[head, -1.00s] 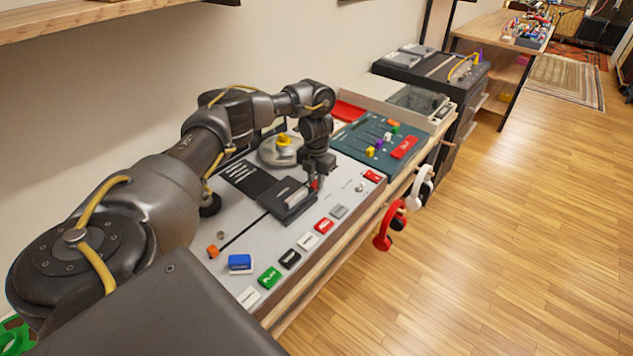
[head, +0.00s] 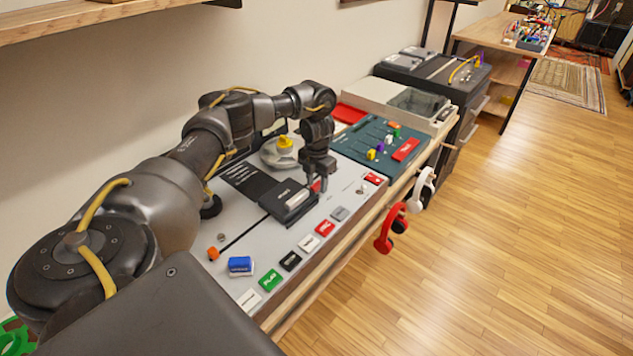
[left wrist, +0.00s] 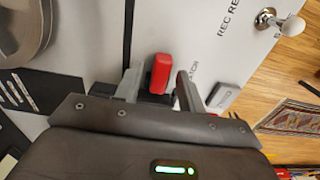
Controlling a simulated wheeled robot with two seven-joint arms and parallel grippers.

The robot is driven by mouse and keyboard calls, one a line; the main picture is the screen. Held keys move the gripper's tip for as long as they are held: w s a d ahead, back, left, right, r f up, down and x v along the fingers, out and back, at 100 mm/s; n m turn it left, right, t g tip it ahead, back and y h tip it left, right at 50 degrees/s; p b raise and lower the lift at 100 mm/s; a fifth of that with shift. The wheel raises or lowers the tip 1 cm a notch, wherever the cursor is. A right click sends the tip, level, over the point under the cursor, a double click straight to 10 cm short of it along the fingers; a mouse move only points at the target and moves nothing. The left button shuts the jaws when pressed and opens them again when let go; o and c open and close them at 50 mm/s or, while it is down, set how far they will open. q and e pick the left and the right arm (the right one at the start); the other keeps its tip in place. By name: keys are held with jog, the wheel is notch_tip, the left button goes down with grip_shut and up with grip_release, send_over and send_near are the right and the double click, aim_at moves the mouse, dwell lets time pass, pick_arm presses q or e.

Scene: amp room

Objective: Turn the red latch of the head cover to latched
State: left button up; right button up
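The red latch (left wrist: 161,73) is a small red bar on the grey panel. It also shows in the head view (head: 316,186), partly hidden by my gripper. The head cover (head: 288,203) is a dark block on the panel beside the latch. My left gripper (left wrist: 160,88) is open, with one finger on each side of the latch and a small gap showing on both sides. In the head view my left gripper (head: 320,180) points down over the cover's far right corner. My right gripper is not in view.
A round reel with a yellow knob (head: 285,145) stands behind the gripper. A toggle switch (left wrist: 268,19) and several coloured buttons, such as the green one (head: 270,280), line the front of the panel. Red headphones (head: 389,230) hang at the front edge.

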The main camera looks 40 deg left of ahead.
aim_at(317, 184)
pick_arm(q)
notch_tip(317, 184, up, 11)
jog(key=p, duration=0.2)
jog(key=shift+f, duration=0.15)
dwell(0.3)
notch_tip(317, 184, down, 11)
jog(key=shift+r+b, duration=0.1)
jog(key=shift+b, duration=0.9)
